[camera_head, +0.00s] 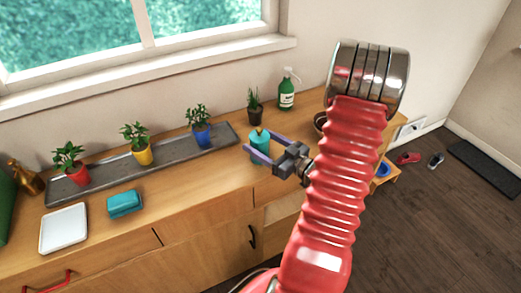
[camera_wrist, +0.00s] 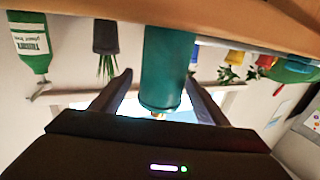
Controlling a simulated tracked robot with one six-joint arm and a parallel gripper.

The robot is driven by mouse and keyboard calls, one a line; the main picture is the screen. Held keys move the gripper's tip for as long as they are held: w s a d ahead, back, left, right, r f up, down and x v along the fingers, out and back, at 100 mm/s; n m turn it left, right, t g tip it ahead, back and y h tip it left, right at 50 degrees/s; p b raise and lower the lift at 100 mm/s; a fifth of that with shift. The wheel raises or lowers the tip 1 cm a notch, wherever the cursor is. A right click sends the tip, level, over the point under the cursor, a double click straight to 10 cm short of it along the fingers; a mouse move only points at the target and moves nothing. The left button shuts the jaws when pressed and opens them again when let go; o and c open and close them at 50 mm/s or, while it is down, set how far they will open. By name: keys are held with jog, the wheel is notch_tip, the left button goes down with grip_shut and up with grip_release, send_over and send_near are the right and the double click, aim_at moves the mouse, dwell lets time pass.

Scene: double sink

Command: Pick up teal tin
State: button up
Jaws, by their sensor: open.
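The teal tin (camera_head: 261,141) stands upright on the wooden counter, near the right end of the long grey tray. My gripper (camera_head: 257,146) is open, with its two fingers around the tin's sides in the head view. In the wrist view, which is upside down, the teal tin (camera_wrist: 167,65) shows between the two spread fingers of my gripper (camera_wrist: 158,92). Gaps show between the tin and both fingers there, so they do not appear to press on it.
A dark pot with a plant (camera_head: 255,108) and a green bottle (camera_head: 286,93) stand behind the tin. A blue potted plant (camera_head: 201,130) stands on the grey tray (camera_head: 112,172) to the left. A brown bowl (camera_head: 319,124) is partly hidden behind my arm.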

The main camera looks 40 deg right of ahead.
aim_at(251, 136)
jog(key=shift+w+a+r, duration=0.1)
jog(key=shift+w+a, duration=0.1)
jog(key=shift+w, duration=0.9)
jog(key=shift+w+a, duration=0.15)
jog(key=shift+w, duration=0.95)
jog(key=c, duration=1.2)
jog(key=shift+r, duration=0.15)
jog(key=shift+r, duration=4.85)
